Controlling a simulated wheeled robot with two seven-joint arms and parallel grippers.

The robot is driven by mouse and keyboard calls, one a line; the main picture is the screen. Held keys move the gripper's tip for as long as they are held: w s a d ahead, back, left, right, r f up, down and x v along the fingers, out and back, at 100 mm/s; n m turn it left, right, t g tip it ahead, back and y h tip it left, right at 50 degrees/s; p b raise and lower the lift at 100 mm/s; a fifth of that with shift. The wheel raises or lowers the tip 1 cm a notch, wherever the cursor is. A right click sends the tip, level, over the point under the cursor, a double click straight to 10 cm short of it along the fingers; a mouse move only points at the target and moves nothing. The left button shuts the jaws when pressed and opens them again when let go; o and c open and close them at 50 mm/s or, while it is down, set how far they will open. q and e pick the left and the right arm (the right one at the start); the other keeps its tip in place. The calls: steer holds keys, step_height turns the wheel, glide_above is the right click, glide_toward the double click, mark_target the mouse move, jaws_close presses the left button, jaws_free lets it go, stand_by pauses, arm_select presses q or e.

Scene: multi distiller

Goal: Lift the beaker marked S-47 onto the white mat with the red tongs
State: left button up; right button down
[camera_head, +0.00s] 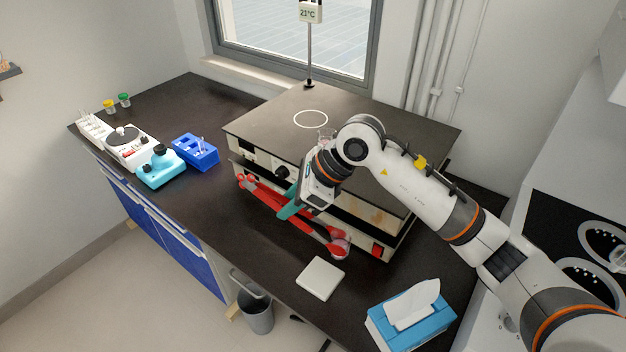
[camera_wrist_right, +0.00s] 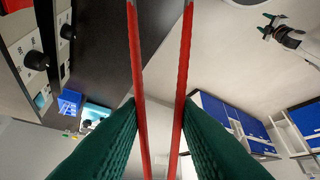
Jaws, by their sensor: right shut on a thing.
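The red tongs (camera_head: 304,227) lie slanted in front of the heater box, handle ends at the left, jaws at the right. My right gripper (camera_head: 289,211) is shut on them; in the wrist view their two red arms (camera_wrist_right: 184,82) run between its green fingers (camera_wrist_right: 160,130). A small glass beaker (camera_head: 341,248) is at the tongs' jaw end, just behind the white mat (camera_head: 320,278). I cannot read its mark or tell whether it touches the bench. My left gripper (camera_wrist_right: 267,25) appears small in the wrist view, its fingertips apart.
The heater box (camera_head: 405,143) stands behind, with a glass (camera_head: 325,134) on top partly hidden by my arm. A tissue box (camera_head: 412,316) is right of the mat. A blue rack (camera_head: 196,151) and a teal device (camera_head: 160,168) stand left. The mat is bare.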

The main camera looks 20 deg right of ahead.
steer(key=a+n+g, duration=0.1)
steer(key=a+f+n, duration=0.1)
steer(key=n, duration=0.1)
steer(key=s+a+f+n+g, duration=0.1)
steer(key=shift+a+f+g+y, duration=0.1)
steer(key=shift+a+g+y, duration=0.2)
steer(key=shift+a, duration=0.05)
steer(key=shift+f, duration=0.1)
step_height(320, 180, down, 9)
steer(key=b, duration=0.3)
stand_by(0.4)
steer(key=c, duration=1.6)
jaws_free()
